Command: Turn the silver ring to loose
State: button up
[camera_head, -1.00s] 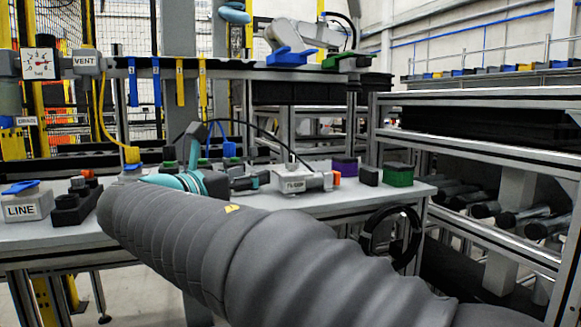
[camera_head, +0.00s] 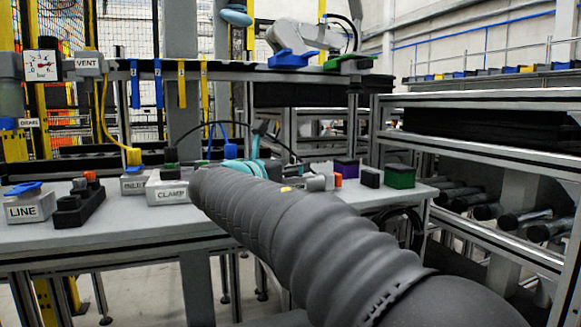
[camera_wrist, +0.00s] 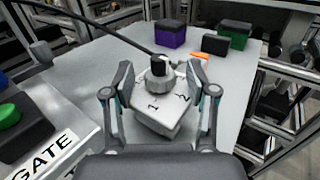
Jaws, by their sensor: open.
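The silver ring (camera_wrist: 159,84) is a short grey collar with a black top, on a light grey block (camera_wrist: 158,122) marked 1 and 2. It is near the middle of the wrist view. My gripper (camera_wrist: 163,85) is open, with one finger on each side of the ring. The left finger looks close to the ring, and a gap shows on the right. I cannot tell whether either finger touches it. In the head view my arm covers most of the gripper and the ring.
A black cable (camera_wrist: 108,32) runs up and left from the ring. A purple box (camera_wrist: 170,34), a green box (camera_wrist: 234,34) and an orange piece (camera_wrist: 203,56) lie beyond it. A GATE box (camera_wrist: 60,150) with a green button is at left. CLAMP (camera_head: 166,190) and LINE (camera_head: 28,205) boxes stand on the table.

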grip_shut()
